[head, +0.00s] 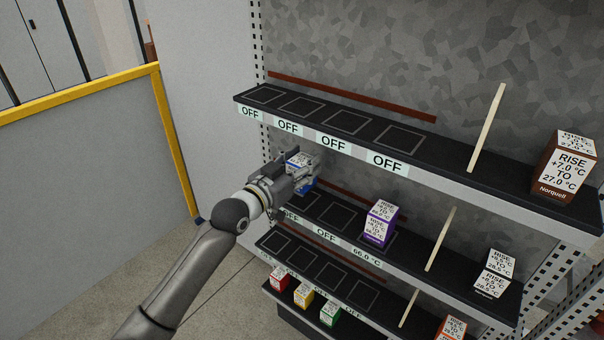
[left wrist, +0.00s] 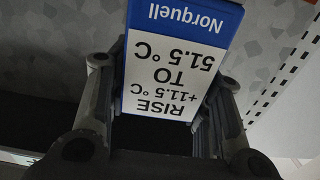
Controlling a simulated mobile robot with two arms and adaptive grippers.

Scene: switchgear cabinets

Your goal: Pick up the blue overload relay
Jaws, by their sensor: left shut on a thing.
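The blue overload relay (head: 306,186) is at the left end of the middle shelf, largely hidden behind my left gripper (head: 297,178). In the left wrist view the relay (left wrist: 175,65) fills the space between the two fingers. Its white label shows upside down and reads "RISE +11.5 °C TO 51.5 °C", with "Norquell" on the blue band. The left gripper (left wrist: 160,115) is shut on the relay, one finger on each side. I cannot tell whether the relay's bottom touches the shelf. My right gripper is not in view.
The top shelf (head: 440,160) hangs close above the gripper. A purple box (head: 379,222) stands farther right on the middle shelf (head: 415,258). Red (head: 280,279), yellow (head: 303,295) and green (head: 330,313) boxes stand lower down. A yellow-framed panel (head: 85,150) is at left.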

